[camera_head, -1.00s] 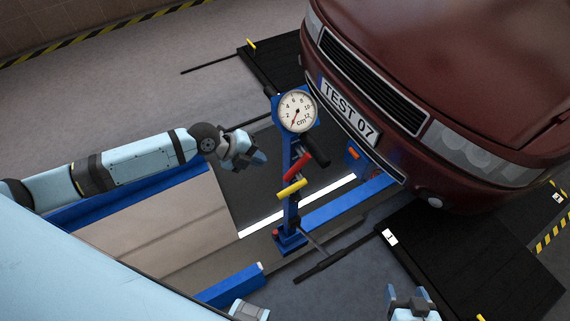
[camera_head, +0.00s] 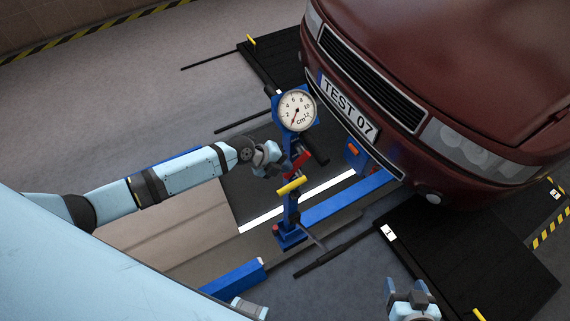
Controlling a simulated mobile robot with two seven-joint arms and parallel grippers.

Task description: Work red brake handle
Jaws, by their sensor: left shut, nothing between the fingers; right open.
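The red brake handle (camera_head: 299,161) sticks out from the blue jack post (camera_head: 291,212), below the round dial gauge (camera_head: 297,111) and above a yellow handle (camera_head: 291,186). My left gripper (camera_head: 280,164) is shut and empty, just left of the red handle and close against the post. I cannot tell whether it touches the handle. The gripper hides part of the post and the inner end of the red handle. My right gripper (camera_head: 412,296) is open and empty at the bottom edge, well away from the jack.
A dark red car (camera_head: 450,60) with a TEST 07 plate (camera_head: 348,108) stands over the jack's right side. A blue rail (camera_head: 345,201) runs right of the post. Black ramp plates (camera_head: 470,262) lie near my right gripper. A black bar (camera_head: 335,258) lies low in front.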

